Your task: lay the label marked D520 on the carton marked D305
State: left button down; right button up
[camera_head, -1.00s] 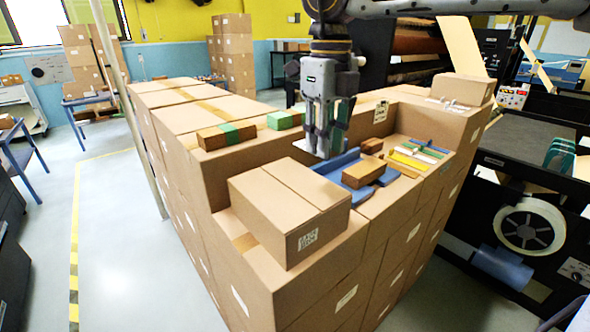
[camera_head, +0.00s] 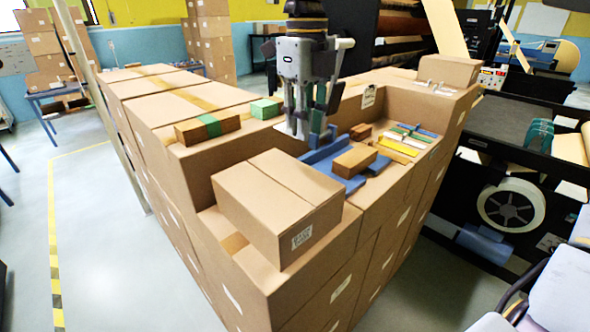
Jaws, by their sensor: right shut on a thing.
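My right gripper (camera_head: 304,132) hangs fingers-down over the carton stack, behind the nearest carton. It is shut on a thin white label (camera_head: 288,129), which sticks out to the left of the fingertips. The label's marking cannot be read. The nearest brown carton (camera_head: 262,190) sits on top of the stack and has a small printed patch on its front. A smaller carton (camera_head: 448,70) sits at the back right of the stack. Carton marks are too small to read, so I cannot tell which is D305. My left gripper is not in view.
A blue tray (camera_head: 322,156) with a brown block (camera_head: 354,161) lies close to the right gripper. Several coloured strips (camera_head: 405,142) lie right of it. A dark machine (camera_head: 500,170) stands at the right.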

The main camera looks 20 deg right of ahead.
send_over(303, 178)
jog(key=shift+f+p, duration=0.3)
jog(key=shift+f, duration=2.75)
jog(key=shift+s, duration=0.1)
jog(key=shift+f, duration=1.9)
jog(key=shift+f, duration=0.15)
jog(key=o, duration=0.7)
jog(key=shift+r+p, duration=0.2)
jog(key=shift+p, duration=0.1)
notch_tip(303, 178, up, 12)
jog(key=shift+b, duration=0.45)
